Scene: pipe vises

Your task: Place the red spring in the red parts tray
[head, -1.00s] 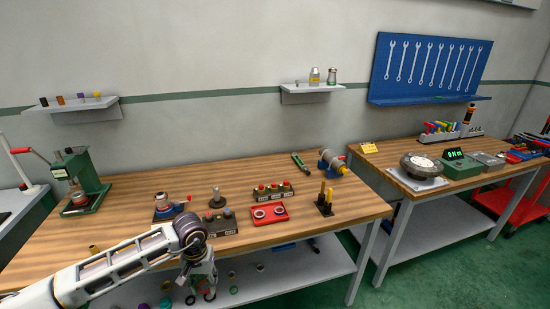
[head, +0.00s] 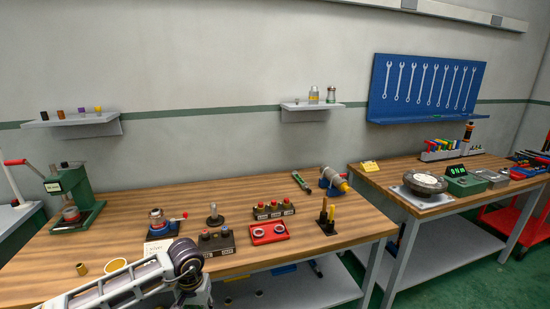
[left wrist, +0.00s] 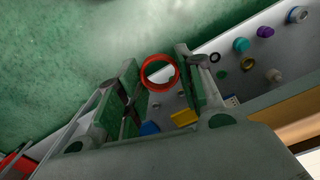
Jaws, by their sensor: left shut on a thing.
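In the left wrist view my left gripper (left wrist: 157,64) is shut on the red spring (left wrist: 174,72), which appears as a red ring between the two fingers. Floor and a lower shelf show beyond it. In the head view my left arm reaches in at the bottom, in front of the bench; the fingers and spring are out of frame. The red parts tray (head: 252,240) lies on the bench near its front edge, right of the arm, with two pale rings in it. My right gripper is not in view.
Beside the tray are a dark block with knobs (head: 216,243), another block with red knobs (head: 273,211) and a dark holder with upright yellow-topped pieces (head: 326,227). A white card (head: 157,262) and a brass piece (head: 82,269) lie left. Lower shelf (left wrist: 285,62) holds small coloured parts.

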